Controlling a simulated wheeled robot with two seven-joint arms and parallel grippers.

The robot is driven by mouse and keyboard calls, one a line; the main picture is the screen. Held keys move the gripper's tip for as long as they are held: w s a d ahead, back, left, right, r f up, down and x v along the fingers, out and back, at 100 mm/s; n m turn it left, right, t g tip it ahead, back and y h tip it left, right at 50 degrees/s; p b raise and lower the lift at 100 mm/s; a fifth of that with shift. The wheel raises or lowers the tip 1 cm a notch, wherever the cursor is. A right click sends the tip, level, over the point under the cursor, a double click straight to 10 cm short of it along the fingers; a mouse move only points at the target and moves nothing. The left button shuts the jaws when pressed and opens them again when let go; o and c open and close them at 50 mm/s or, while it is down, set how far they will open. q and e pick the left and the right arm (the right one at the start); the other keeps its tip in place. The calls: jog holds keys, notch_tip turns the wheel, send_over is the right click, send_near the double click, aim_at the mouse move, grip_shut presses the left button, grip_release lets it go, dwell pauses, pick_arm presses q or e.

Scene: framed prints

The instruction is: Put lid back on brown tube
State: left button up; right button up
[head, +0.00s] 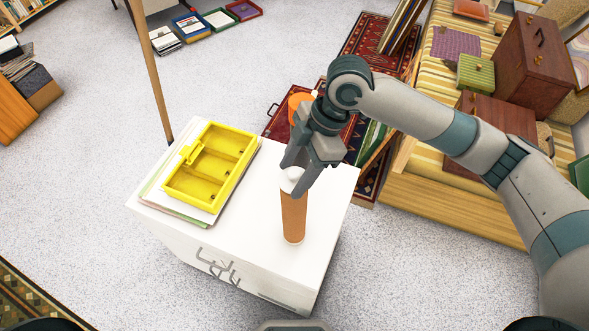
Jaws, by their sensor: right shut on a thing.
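The brown tube (293,217) stands upright on the white box-like stand, near its right side. The white lid (289,181) is at the tube's top, between the fingers of my right gripper (293,178). The gripper comes down from above and is shut on the lid. The fingers hide part of the lid and the tube's upper rim. I cannot tell whether the lid is seated on the tube or just above it. My left gripper is not in view.
A yellow tray (211,172) lies on papers on the left of the white stand (251,237). A wooden pole (149,70) rises behind it. A striped sofa (450,195) with brown cases (535,65) is at the right. The stand's front middle is clear.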

dwell(0.3)
jog(key=o, duration=1.1)
jog(key=shift+o, duration=0.5)
jog(key=o, duration=0.4)
jog(key=shift+c, duration=0.2)
jog(key=shift+r, duration=0.1)
jog(key=shift+r+p, duration=3.45)
jog(key=shift+p, duration=0.15)
grip_shut()
